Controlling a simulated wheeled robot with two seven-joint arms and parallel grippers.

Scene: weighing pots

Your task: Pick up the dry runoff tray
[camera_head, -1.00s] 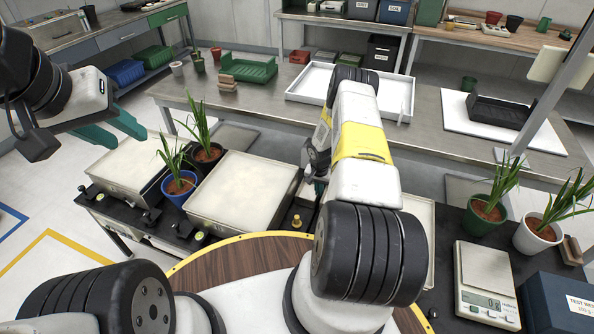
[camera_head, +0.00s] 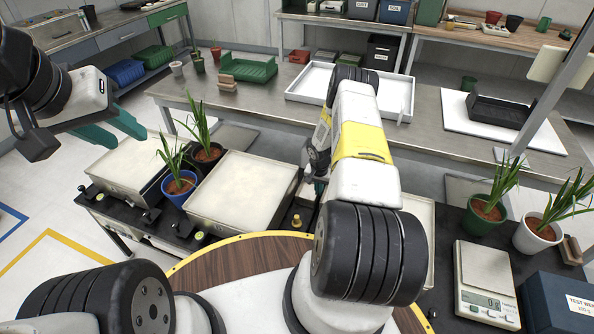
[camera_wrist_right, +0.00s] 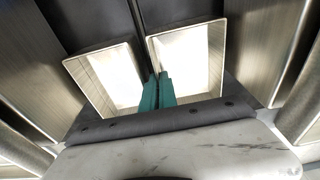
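Several trays are in view, and I cannot tell by sight which is the dry runoff tray. Shallow metal trays with pale insides stand on the black near bench: one at left (camera_head: 128,172), one in the middle (camera_head: 245,188), one at right (camera_head: 424,225), partly behind my right arm. A black tray (camera_head: 497,112) lies on a white mat. My left gripper (camera_head: 131,136) is open and empty above the left tray. My right gripper is mostly hidden by its arm in the head view. In the right wrist view its teal fingertips (camera_wrist_right: 158,88) are together between two metal-walled trays; nothing held shows.
Potted plants stand between the left and middle trays (camera_head: 180,186) and at right (camera_head: 486,210). A scale (camera_head: 485,275) and a blue box (camera_head: 555,303) are at front right. A large white tray (camera_head: 305,84) and a green tray (camera_head: 247,68) sit on the bench behind.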

